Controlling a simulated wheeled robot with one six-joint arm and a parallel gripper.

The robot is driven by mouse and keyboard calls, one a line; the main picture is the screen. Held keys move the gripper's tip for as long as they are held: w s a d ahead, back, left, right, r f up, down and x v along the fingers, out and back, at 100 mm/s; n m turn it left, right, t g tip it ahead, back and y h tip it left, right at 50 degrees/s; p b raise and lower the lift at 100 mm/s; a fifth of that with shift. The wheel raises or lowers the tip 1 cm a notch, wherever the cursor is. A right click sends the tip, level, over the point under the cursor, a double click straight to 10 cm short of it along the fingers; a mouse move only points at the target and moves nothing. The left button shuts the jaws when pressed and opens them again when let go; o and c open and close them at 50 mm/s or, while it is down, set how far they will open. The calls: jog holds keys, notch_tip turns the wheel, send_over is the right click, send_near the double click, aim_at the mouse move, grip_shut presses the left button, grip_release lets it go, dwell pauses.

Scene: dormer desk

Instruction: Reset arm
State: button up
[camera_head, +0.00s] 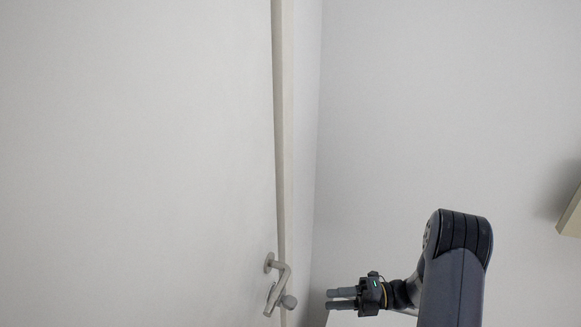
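My gripper (330,299) shows at the lower right of centre in the head view, at the end of my dark grey arm. It points left, and its two grey fingers lie one above the other with only a thin gap visible. I cannot tell whether it is open or shut. Nothing shows between the fingers. The gripper is to the right of a metal door handle (282,275) and looks apart from it.
A large white door (140,160) fills the left side, with a frame (289,130) at its right edge. A plain pale wall (430,110) stands behind my arm. A beige box-like edge (571,215) juts in at the far right.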

aim_at(295, 302)
jog(key=a+p, duration=0.1)
jog(key=a, duration=0.2)
jog(key=a+p, duration=0.1)
jog(key=a, duration=0.3)
jog(key=a+p, duration=0.1)
jog(key=a, duration=0.3)
jog(key=shift+s, duration=0.3)
jog(key=shift+d+n+b, duration=0.1)
jog(key=shift+n+b, duration=0.25)
jog(key=shift+n, duration=0.15)
jog(key=n+h+b, duration=0.2)
jog(key=n, duration=0.2)
jog(key=shift+f+t, duration=0.2)
jog(key=shift+t, duration=0.2)
jog(key=n+t+h+b, duration=0.1)
jog(key=n+b, duration=0.2)
jog(key=b, duration=0.1)
jog(key=shift+n+t+h+b, duration=0.5)
jog(key=shift+n+t+b, duration=0.15)
jog(key=shift+b, duration=0.5)
jog(key=shift+r, duration=0.15)
